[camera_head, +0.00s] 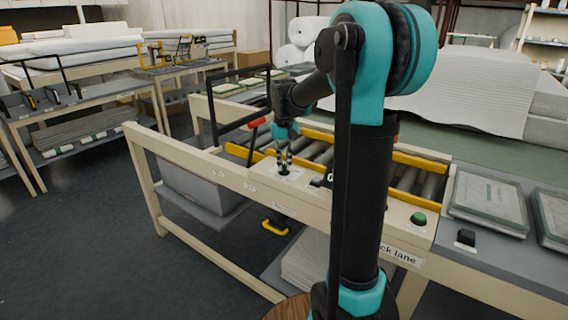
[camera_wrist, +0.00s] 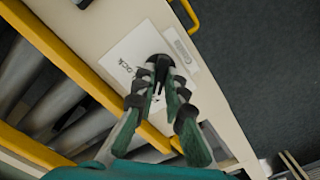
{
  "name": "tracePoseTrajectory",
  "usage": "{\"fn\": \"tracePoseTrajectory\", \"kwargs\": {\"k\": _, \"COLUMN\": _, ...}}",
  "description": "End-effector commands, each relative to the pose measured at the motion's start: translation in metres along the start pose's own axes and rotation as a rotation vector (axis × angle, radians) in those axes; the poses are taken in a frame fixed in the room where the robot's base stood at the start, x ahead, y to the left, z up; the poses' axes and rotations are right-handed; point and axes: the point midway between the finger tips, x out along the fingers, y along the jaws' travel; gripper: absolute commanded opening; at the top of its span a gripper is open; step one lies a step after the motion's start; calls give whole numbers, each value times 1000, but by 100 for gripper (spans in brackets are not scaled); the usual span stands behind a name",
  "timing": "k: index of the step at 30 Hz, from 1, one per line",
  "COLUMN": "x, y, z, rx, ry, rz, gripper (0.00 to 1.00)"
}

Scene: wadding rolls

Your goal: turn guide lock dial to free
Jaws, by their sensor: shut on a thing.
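The guide lock dial (camera_wrist: 157,63) is a small black knob on a white plate (camera_wrist: 128,52) marked "Lock". The plate is set in the cream front rail of the roller bench. My gripper (camera_wrist: 164,84) points down at the dial in the wrist view, its fingertips closed on the knob and partly hiding it. Part of the plate's lettering is covered by the fingers. In the head view my gripper (camera_head: 285,163) reaches down to the rail, and the dial (camera_head: 284,173) shows only as a dark spot under the fingertips.
Rollers (camera_head: 322,152) lie between yellow guide bars (camera_head: 420,163) behind the dial.

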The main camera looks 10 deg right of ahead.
Motion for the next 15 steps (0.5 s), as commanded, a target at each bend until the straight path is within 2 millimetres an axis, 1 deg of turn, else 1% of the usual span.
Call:
{"fn": "tracePoseTrajectory", "kwargs": {"k": 2, "x": 0, "y": 0, "z": -1, "rx": -1, "ry": 1, "rz": 0, "gripper": 0}}
{"fn": "tracePoseTrajectory", "kwargs": {"k": 3, "x": 0, "y": 0, "z": -1, "rx": 0, "ry": 1, "rz": 0, "gripper": 13}}
{"fn": "tracePoseTrajectory", "kwargs": {"k": 6, "x": 0, "y": 0, "z": 0, "rx": 0, "ry": 1, "rz": 0, "gripper": 26}}
{"fn": "tracePoseTrajectory", "kwargs": {"k": 8, "x": 0, "y": 0, "z": 0, "rx": 0, "ry": 1, "rz": 0, "gripper": 32}}
{"fn": "tracePoseTrajectory", "kwargs": {"k": 15, "x": 0, "y": 0, "z": 0, "rx": 0, "ry": 0, "rz": 0, "gripper": 32}}
